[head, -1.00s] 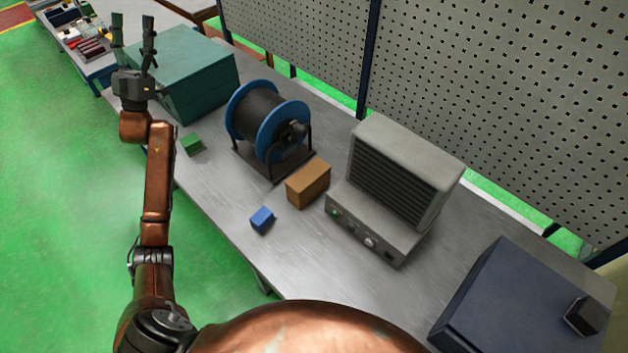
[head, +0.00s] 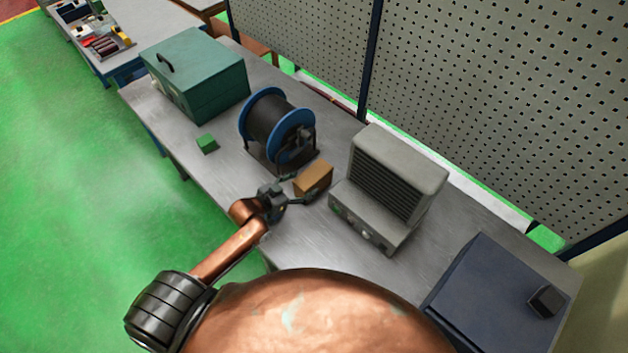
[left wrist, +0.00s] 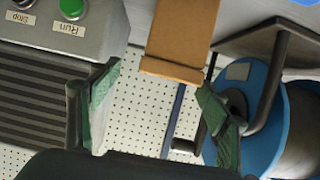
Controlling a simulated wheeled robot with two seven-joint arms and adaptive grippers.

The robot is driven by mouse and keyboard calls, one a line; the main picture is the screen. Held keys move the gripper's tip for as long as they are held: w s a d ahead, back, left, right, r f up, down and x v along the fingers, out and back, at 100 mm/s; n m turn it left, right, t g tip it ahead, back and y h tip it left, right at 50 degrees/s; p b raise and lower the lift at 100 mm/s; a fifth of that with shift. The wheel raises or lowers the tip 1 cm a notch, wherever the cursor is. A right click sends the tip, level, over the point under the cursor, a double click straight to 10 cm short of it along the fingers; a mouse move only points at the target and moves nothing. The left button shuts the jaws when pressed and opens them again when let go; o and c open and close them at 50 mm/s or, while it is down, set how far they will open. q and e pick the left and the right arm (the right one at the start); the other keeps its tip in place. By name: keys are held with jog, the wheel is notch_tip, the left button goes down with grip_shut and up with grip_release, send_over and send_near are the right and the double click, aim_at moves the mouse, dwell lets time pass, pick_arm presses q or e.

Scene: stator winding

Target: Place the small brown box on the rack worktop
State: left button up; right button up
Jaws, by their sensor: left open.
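The small brown box (head: 314,180) sits on the grey metal worktop (head: 225,185), between the cable reel and the grey heater-like unit. My left gripper (head: 302,190) is open at the near side of the box, its fingers pointing at it. In the left wrist view the brown box (left wrist: 182,30) lies ahead of the open fingers (left wrist: 158,82), in line with the gap between them. I cannot tell whether a finger touches it. My right gripper is not in view.
The blue-flanged cable reel (head: 277,128) is close on the left of the box. The grey unit with buttons (head: 390,185) is close on its right. A green block (head: 207,143), a teal case (head: 197,75) and a dark blue box (head: 495,295) also stand there. Pegboard panels (head: 500,100) rise behind.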

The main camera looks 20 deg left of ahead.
aim_at(313, 176)
pick_arm(q)
jog(key=x, duration=0.4)
jog(key=p+x, duration=0.1)
jog(key=x, duration=0.1)
jog(key=shift+w+a, duration=0.25)
jog(key=shift+w, duration=0.25)
jog(key=shift+r, duration=0.1)
jog(key=shift+c, duration=0.5)
jog(key=c, duration=1.4)
